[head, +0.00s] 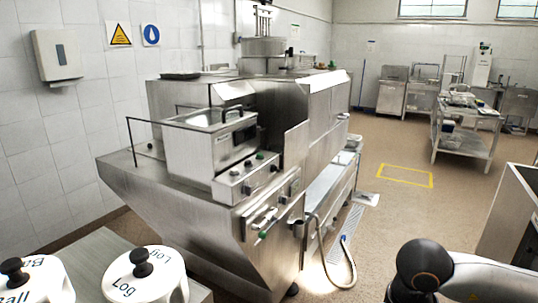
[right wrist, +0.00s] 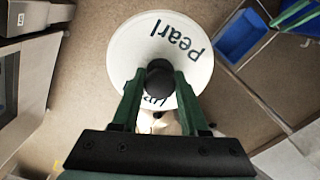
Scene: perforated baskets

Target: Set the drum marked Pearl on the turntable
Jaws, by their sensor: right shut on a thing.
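In the right wrist view, the white drum marked Pearl (right wrist: 140,45) hangs under my right gripper (right wrist: 159,82). The gripper's green fingers are shut on the dark knob at the middle of its lid. The drum is over the brown floor, and part of its near side is hidden by the fingers. In the head view, only a link of my right arm shows at the bottom right; the right gripper and the Pearl drum are out of that picture. My left gripper is in neither view. I cannot make out a turntable in either view.
In the head view, a white drum marked Log (head: 146,280) and one marked Ball (head: 42,283) stand at the bottom left by a grey surface. A large steel machine (head: 185,215) fills the middle. A blue container (right wrist: 240,35) shows in the right wrist view.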

